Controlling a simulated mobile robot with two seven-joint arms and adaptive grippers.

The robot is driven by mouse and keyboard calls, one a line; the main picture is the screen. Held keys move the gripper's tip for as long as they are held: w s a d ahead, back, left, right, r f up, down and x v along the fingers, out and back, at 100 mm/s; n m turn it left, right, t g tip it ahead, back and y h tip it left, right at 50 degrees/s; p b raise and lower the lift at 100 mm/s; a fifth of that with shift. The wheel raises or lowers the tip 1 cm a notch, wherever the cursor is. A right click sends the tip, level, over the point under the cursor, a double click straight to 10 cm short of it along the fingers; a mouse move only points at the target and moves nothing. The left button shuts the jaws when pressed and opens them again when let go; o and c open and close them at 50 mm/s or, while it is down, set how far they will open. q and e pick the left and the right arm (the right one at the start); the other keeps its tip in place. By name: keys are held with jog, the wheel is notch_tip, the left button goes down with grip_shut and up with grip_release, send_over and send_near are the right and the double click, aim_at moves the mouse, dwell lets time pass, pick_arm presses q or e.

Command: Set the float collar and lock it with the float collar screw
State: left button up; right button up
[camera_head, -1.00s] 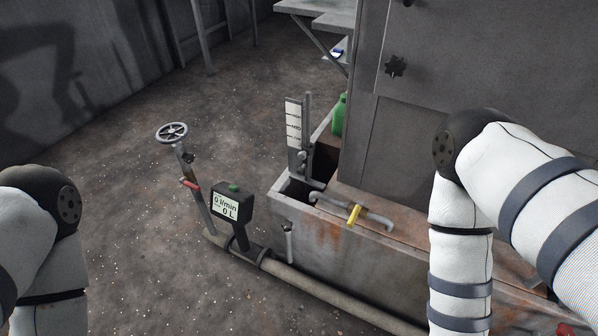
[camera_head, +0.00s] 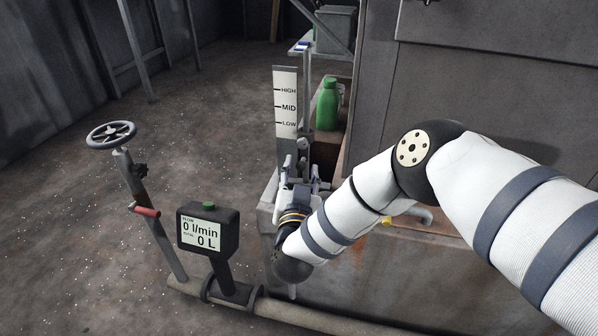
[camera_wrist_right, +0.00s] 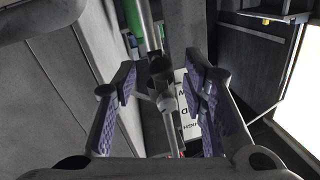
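A dark collar (camera_wrist_right: 161,68) sits around an upright metal rod (camera_head: 307,85) beside the white HIGH/MID/LOW gauge board (camera_head: 286,104). A small round screw or knob (camera_head: 304,144) shows at the collar, below the LOW mark; whether it is tight cannot be told. My right gripper (camera_head: 303,174) is just below it at the tank corner. In the right wrist view, the gripper (camera_wrist_right: 163,97) is open, with purple pads apart on either side of the rod and a lighter screw-like part (camera_wrist_right: 170,108). Contact is not visible. My left gripper is out of view.
A flow meter (camera_head: 208,231) reading 0 l/min and 0 L stands on the pipe (camera_head: 300,313). A valve handwheel (camera_head: 111,135) and red lever (camera_head: 145,211) are to its left.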

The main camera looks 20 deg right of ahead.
jog(key=shift+b+x, duration=0.3)
jog(key=shift+x, duration=0.8)
jog(key=shift+w, duration=0.2)
grip_shut()
notch_tip(320, 180, up, 11)
jog(key=p, duration=0.8)
jog(key=shift+a+f, duration=0.1)
jog(key=shift+a, duration=0.05)
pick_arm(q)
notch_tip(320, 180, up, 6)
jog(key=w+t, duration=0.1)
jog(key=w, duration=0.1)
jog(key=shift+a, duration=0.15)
pick_arm(e)
jog(key=shift+f, duration=0.35)
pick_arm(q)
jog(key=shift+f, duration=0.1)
pick_arm(e)
grip_release()
jog(key=shift+a, duration=0.1)
jog(key=v, duration=1.2)
